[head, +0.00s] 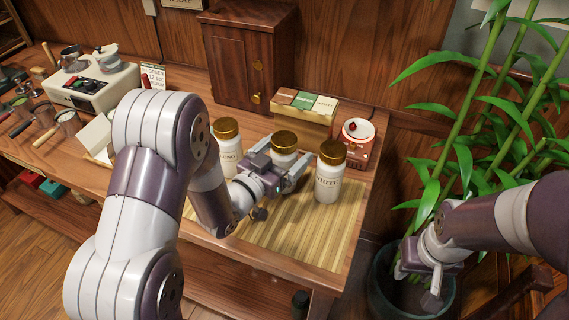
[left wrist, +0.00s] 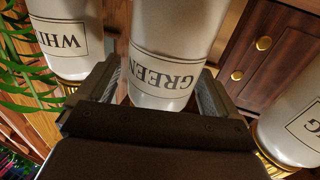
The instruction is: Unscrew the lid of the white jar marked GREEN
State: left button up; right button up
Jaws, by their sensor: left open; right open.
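Three white jars with gold lids stand in a row on the table in the head view. The middle one, the GREEN jar (head: 284,156), has its label hidden there by my left gripper (head: 279,174). In the left wrist view the word GREEN shows on the jar (left wrist: 172,50), upside down, between the two open fingers of my left gripper (left wrist: 160,92). Its gold lid (head: 285,140) shows in the head view, above the fingers. Finger contact with the jar cannot be told. My right gripper (head: 430,284) is open and empty, low by the plant pot.
The WHITE jar (head: 328,185) stands close on the right, another jar (head: 228,155) on the left. A bamboo mat (head: 300,235) has free room in front. A plant (head: 455,150) rises at right.

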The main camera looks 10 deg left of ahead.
pick_arm(q)
jog(key=c, duration=1.4)
notch_tip(320, 180, up, 10)
jog(key=shift+s+f+p, duration=0.1)
jog(key=shift+f+p, duration=0.05)
jog(key=shift+p, duration=0.65)
jog(key=shift+r, duration=0.2)
jog(key=o, duration=0.8)
jog(key=c, duration=0.9)
